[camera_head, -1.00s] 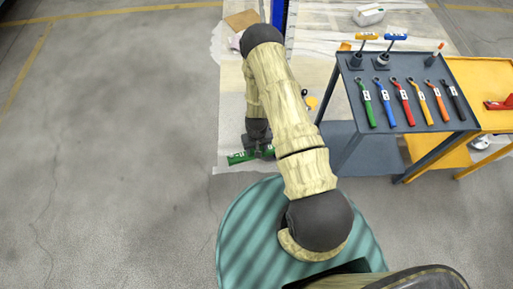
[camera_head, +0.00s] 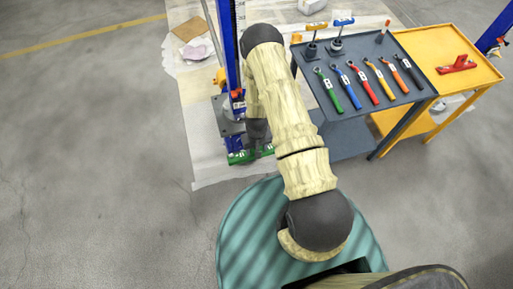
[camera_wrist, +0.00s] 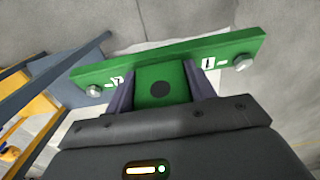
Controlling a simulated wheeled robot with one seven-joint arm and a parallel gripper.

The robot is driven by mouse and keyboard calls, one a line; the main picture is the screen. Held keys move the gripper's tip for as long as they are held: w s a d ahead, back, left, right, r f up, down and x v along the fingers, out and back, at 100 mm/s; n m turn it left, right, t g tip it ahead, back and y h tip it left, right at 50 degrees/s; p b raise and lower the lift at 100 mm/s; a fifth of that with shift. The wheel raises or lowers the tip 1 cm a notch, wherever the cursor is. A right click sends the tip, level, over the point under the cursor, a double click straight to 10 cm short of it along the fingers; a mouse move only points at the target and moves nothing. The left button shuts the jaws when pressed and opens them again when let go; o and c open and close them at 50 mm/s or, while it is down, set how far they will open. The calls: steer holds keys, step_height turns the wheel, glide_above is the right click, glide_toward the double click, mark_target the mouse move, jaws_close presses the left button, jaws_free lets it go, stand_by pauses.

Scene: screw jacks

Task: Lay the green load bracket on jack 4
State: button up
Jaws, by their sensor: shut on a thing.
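My gripper (camera_wrist: 162,88) is shut on the green load bracket (camera_wrist: 226,44), with one finger on each side of its middle block. The bracket is a long green bar with a bolt near each end, white markings and a dark round spot in the middle. In the head view the bracket (camera_head: 240,158) shows under my wrist, low in front of a blue jack column (camera_head: 229,45). This column has red parts and a grey base plate (camera_head: 225,115). My arm hides part of this jack. I cannot read its number. A second blue column (camera_head: 497,30) stands at the top right edge.
A grey cart (camera_head: 385,105) with several coloured wrenches and screwdriver-like tools stands right of my arm. A yellow cart (camera_head: 425,45) behind it carries a red bracket-like part (camera_head: 457,65). Pale sheeting (camera_head: 205,165) lies under the jack. The floor at left is clear.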

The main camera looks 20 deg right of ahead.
steer(key=shift+d, duration=0.1)
steer(key=shift+w, duration=0.1)
stand_by(0.3)
steer(key=shift+w+f+b, duration=0.35)
steer(key=shift+b, duration=0.5)
steer(key=w+f+t+b, duration=0.3)
steer(key=w+b, duration=1)
steer(key=b, duration=1.4)
steer(key=shift+w+f+b, duration=0.25)
steer(key=shift+f+b, duration=0.15)
steer(key=shift+f, duration=0.05)
